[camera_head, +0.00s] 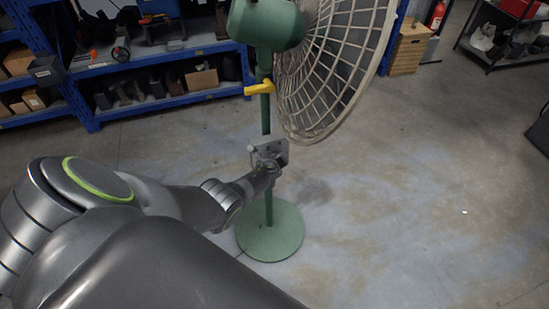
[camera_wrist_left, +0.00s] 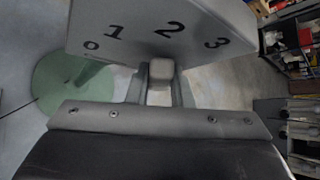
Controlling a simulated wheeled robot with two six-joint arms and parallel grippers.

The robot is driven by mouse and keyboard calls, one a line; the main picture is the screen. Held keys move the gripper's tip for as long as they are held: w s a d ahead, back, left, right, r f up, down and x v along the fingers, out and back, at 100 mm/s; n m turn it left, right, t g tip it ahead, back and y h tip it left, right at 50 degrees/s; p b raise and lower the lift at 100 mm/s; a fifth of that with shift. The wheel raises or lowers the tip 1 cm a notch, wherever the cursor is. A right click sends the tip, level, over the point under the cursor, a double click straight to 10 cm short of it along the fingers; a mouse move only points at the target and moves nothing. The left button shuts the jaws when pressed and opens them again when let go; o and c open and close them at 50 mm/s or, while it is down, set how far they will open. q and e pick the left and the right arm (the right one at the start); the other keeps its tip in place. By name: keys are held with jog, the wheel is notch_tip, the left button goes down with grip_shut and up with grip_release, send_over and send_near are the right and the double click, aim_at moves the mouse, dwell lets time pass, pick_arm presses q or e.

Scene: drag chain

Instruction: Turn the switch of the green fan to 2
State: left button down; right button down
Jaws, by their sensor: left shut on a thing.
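The green fan (camera_head: 265,22) stands on a pole with a round green base (camera_head: 270,232), which also shows in the left wrist view (camera_wrist_left: 72,88). A grey switch box (camera_head: 272,152) sits on the pole. In the left wrist view the box (camera_wrist_left: 215,18) is marked 0, 1, 2 and 3. My left gripper (camera_wrist_left: 160,88) is at the box with a finger on each side of the small grey switch knob (camera_wrist_left: 161,71), shut on it. The knob lies below the 2 in this view; its exact setting cannot be told. My right gripper is not in view.
A pale fan cage (camera_head: 335,65) leans out to the right above the box. A yellow clamp (camera_head: 259,89) sits on the pole. Blue shelves (camera_head: 150,57) stand behind, and a wooden crate (camera_head: 408,50) stands at the back right. The floor to the right is clear.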

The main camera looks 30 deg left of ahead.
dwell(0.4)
pick_arm(q)
jog(key=c, duration=1.3)
grip_release()
jog(key=shift+d+r+p, duration=0.1)
jog(key=shift+r+p, duration=0.1)
jog(key=shift+p, duration=0.15)
jog(key=shift+d+p+v, duration=0.2)
jog(key=shift+p+v, duration=0.55)
jog(key=shift+v, duration=7.75)
